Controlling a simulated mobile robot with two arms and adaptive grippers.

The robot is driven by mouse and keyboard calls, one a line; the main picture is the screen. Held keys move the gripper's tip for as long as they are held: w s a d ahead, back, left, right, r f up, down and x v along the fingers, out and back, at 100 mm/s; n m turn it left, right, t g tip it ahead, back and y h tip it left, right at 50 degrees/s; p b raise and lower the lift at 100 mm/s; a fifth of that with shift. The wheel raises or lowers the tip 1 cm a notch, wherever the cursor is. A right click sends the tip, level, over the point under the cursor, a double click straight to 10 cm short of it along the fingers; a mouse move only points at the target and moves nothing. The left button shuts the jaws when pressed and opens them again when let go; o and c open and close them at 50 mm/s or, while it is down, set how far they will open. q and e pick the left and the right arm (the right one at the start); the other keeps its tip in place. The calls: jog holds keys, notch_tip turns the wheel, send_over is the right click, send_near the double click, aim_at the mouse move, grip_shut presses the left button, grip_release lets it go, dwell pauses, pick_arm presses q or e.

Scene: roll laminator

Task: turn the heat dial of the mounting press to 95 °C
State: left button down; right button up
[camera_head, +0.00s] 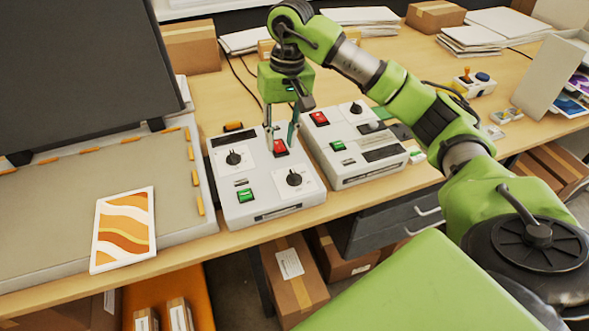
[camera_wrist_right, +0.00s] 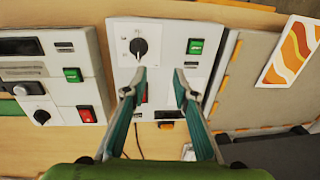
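The mounting press (camera_head: 95,190) stands at left with its dark lid raised. The grey control box (camera_head: 262,212) beside it carries two black dials, a rear-left one (camera_head: 233,158) and a front-right one (camera_head: 294,178). I cannot read which is the heat dial, or its scale. My right gripper (camera_head: 281,143) points down over this box near its red switch (camera_head: 280,149), open and empty. In the right wrist view the front-right dial (camera_wrist_right: 139,47) shows ahead of the open fingers (camera_wrist_right: 158,82); the rear-left dial is hidden there. My left gripper is not in view.
A second control box (camera_head: 350,170) with its own dial (camera_head: 355,108) stands close on the right. A green button (camera_head: 245,195) sits on the first box. An orange-striped print (camera_head: 123,230) lies on the press bed. Boxes and paper stacks (camera_head: 362,18) line the back.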

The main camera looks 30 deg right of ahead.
aim_at(294, 174)
jog(key=shift+h, duration=0.6)
jog(key=d+f+p, duration=0.1)
jog(key=f, duration=0.2)
jog(key=d+f+p, duration=0.1)
jog(key=f+p, duration=0.1)
jog(key=f, duration=0.2)
jog(key=d+f+p, duration=0.1)
jog(key=f, duration=0.3)
jog(key=shift+s+d+f+p, duration=0.1)
jog(key=shift+s+f+p, duration=0.1)
jog(key=shift+s+p, duration=0.15)
jog(key=shift+f, duration=0.65)
grip_shut()
